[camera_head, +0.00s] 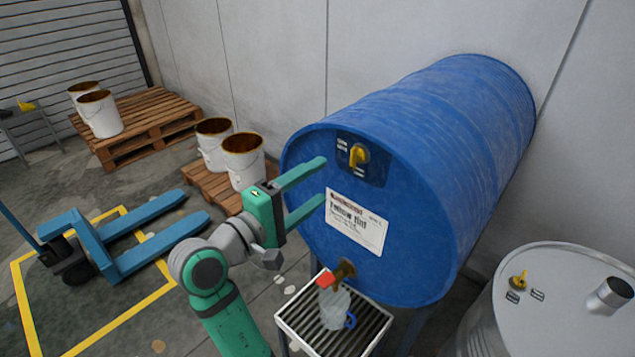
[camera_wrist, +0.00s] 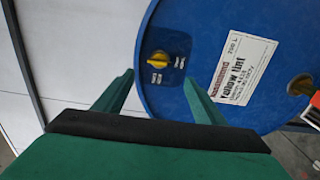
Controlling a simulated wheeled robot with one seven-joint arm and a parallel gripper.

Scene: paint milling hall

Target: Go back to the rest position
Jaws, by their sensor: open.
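My gripper (camera_head: 322,182) is open and empty, its two green fingers pointing at the front face of a large blue drum (camera_head: 440,150) lying on its side. In the wrist view the fingers of my gripper (camera_wrist: 157,100) spread apart in front of the drum (camera_wrist: 190,40), with a yellow knob (camera_wrist: 157,60) showing beyond and between them. In the head view the yellow knob (camera_head: 358,155) sits on a dark plate to the upper right of the fingers. I cannot tell how close the fingertips are to the drum.
Below the drum's red-handled tap (camera_head: 344,270), a clear jug (camera_head: 334,308) with a blue handle stands on a slatted tray (camera_head: 302,329). A grey drum (camera_head: 570,310) stands at right. A blue pallet jack (camera_head: 110,240) and pallets (camera_head: 140,118) with buckets are at left.

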